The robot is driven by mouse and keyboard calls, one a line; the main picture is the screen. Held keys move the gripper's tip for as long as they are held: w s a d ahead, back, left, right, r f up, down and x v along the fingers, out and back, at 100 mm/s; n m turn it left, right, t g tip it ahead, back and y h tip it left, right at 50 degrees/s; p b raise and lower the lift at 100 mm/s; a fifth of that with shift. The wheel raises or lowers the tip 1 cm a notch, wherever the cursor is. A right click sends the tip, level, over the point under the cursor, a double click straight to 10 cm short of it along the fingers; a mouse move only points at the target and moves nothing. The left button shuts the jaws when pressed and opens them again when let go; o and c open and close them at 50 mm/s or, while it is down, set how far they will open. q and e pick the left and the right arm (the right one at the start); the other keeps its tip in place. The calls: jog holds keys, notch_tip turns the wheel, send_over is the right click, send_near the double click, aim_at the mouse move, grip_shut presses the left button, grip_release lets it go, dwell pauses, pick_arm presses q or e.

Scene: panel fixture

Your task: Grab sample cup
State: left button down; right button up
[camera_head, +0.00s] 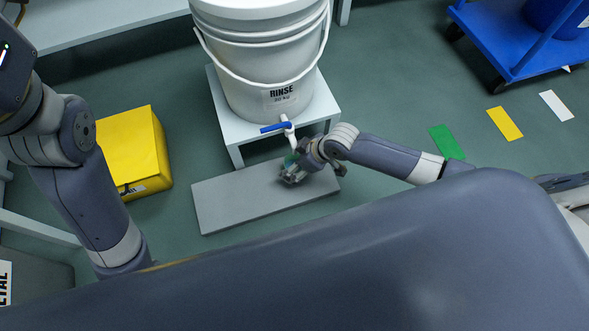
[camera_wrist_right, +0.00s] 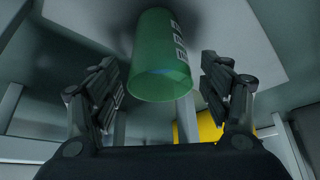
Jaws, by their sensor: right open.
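The sample cup is green and translucent with pale markings on its side. In the right wrist view the cup (camera_wrist_right: 160,60) lies between the two spread fingers of my right gripper (camera_wrist_right: 161,78), with a visible gap on each side. In the head view the cup (camera_head: 291,159) is small and partly hidden by my right gripper (camera_head: 292,172). It is just below the spigot, over the grey slab. I cannot tell whether it rests on the slab. My right gripper is open. My left arm shows at the left of the head view, but its fingers are out of frame.
A white bucket labelled RINSE (camera_head: 262,60) stands on a white stand (camera_head: 238,140). Its spigot (camera_head: 287,128) has a blue handle and sits close above my right gripper. The grey slab (camera_head: 225,205) lies in front. A yellow box (camera_head: 130,150) is left; a blue cart (camera_head: 510,40) is far right.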

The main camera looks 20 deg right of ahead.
jog(key=c, duration=1.2)
jog(key=shift+r, duration=0.15)
jog(key=shift+c, duration=0.2)
